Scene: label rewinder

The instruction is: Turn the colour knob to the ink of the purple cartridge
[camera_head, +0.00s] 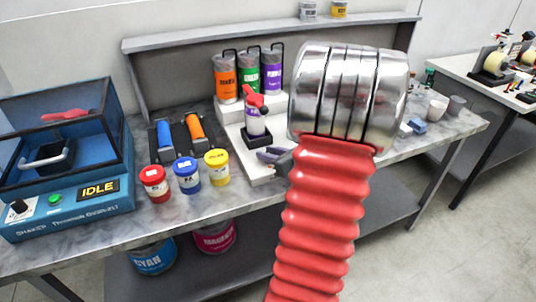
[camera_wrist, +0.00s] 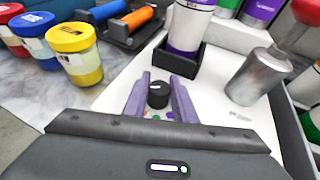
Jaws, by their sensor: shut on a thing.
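A small black knob (camera_wrist: 158,99) with a pale mark on top stands on a white panel in the wrist view. Coloured dots, among them green and purple, show at its near side. My gripper (camera_wrist: 163,88) has its two purple-grey fingers on either side of the knob, shut on it. In the head view the gripper (camera_head: 272,156) is at the white stand's front, and the knob is hidden there. A purple cartridge (camera_head: 273,72) stands on the rack beside green (camera_head: 250,74) and orange (camera_head: 225,80) ones. A white bottle with a purple label (camera_head: 254,123) sits in a black holder.
Red (camera_head: 154,184), blue (camera_head: 187,176) and yellow (camera_head: 217,167) jars stand left of the white stand (camera_head: 230,124). A blue shaker (camera_head: 65,160) reading IDLE is at far left. A silver cylinder (camera_wrist: 248,78) stands close right of my gripper.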

